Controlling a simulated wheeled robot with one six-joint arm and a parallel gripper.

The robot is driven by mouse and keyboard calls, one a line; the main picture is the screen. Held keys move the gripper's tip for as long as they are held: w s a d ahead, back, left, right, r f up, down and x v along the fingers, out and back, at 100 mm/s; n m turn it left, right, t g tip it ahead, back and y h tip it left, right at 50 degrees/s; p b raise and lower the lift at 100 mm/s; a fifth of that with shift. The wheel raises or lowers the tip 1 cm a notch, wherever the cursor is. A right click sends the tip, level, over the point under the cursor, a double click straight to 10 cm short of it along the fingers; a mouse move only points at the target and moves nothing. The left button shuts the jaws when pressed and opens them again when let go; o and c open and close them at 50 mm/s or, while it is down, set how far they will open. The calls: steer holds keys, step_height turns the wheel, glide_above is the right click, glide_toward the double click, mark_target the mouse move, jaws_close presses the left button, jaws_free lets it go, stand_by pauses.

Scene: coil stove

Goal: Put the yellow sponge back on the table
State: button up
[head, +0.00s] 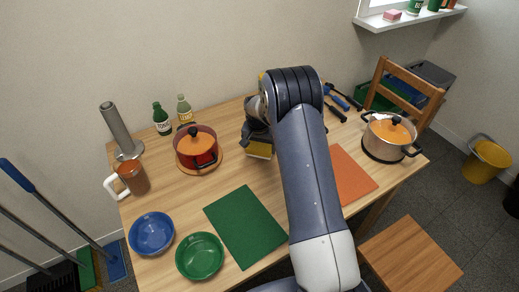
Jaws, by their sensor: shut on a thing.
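The yellow sponge (259,150) shows below my gripper (257,138), over the back middle of the wooden table. My gripper is shut on the sponge. My arm hides part of the gripper and the area to its right. The sponge is close to the tabletop, but I cannot tell whether it touches it. The wooden table (182,207) spans the middle of the view.
A red pot (196,151) stands left of the gripper, and a steel pot (388,140) stands at the right. A green mat (246,225) lies in front, with a blue bowl (152,233) and a green bowl (200,256) to its left. An orange mat (350,175) lies right of my arm.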

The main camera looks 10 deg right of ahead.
mark_target(258, 148)
steer(key=shift+f, duration=1.1)
steer(key=shift+f, duration=0.25)
steer(key=o, duration=0.8)
steer(key=shift+r, duration=0.1)
steer(key=r, duration=0.4)
steer(key=s+r, duration=0.1)
steer(key=r, duration=0.3)
steer(key=r+b, duration=0.1)
steer(key=r, duration=0.3)
steer(key=shift+s+a+r, duration=0.1)
steer(key=shift+s+a, duration=0.2)
steer(key=shift+a, duration=0.1)
